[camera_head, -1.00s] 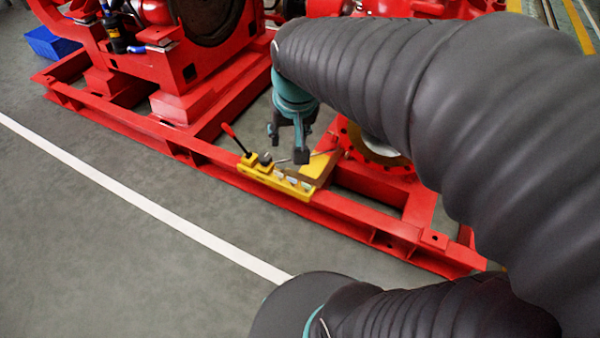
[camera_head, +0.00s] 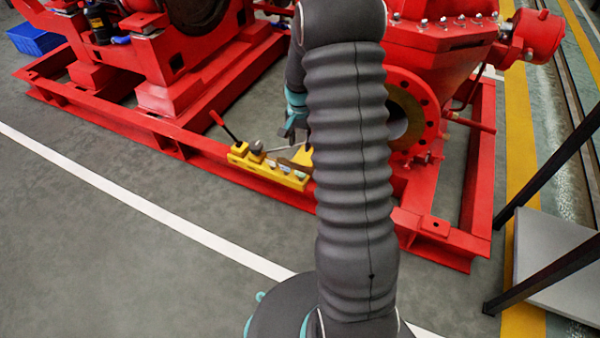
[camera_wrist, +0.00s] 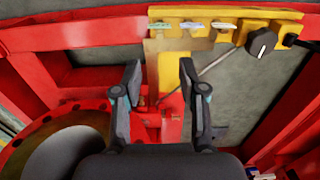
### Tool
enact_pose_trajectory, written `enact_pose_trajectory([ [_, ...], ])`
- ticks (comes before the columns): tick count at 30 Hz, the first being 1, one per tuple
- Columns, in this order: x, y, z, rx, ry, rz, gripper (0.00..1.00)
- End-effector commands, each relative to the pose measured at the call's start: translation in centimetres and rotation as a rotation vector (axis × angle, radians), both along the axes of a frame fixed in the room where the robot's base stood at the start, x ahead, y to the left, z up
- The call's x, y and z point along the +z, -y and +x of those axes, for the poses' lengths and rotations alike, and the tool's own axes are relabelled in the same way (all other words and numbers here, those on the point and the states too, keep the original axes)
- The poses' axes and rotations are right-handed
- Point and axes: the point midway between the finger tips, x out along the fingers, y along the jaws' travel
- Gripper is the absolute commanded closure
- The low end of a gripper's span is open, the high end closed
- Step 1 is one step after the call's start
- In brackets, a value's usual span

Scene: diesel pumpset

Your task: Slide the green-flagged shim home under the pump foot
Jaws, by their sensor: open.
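A yellow holder (camera_head: 290,181) sits on the red base rail. It also shows at the top of the wrist view (camera_wrist: 215,14), with several small tags along it. A brownish plate (camera_wrist: 180,45) lies just below the tags. My gripper (camera_wrist: 160,88) is open and empty, its fingers either side of a yellow strip and a red part below. In the head view my gripper (camera_head: 292,128) is partly hidden by my arm. I cannot make out the pump foot.
A red lever (camera_head: 222,125) and black knob (camera_wrist: 262,42) stand on the holder. A thin rod (camera_wrist: 212,67) slants to the right finger's side. The red pump (camera_head: 435,40) and its round flange (camera_wrist: 75,135) are close by. Grey floor in front is clear.

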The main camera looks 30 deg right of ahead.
Motion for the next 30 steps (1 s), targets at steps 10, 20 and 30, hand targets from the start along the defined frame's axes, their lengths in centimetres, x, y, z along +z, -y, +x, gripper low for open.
enact_pose_trajectory([
  [10, -4.1, 0.3, 0.1, -0.015, -0.010, 0.003, 0.58],
  [20, -10.2, 0.3, 0.1, -0.014, -0.010, 0.004, 0.58],
  [30, -14.3, 0.3, 0.1, -0.014, -0.008, 0.003, 0.58],
])
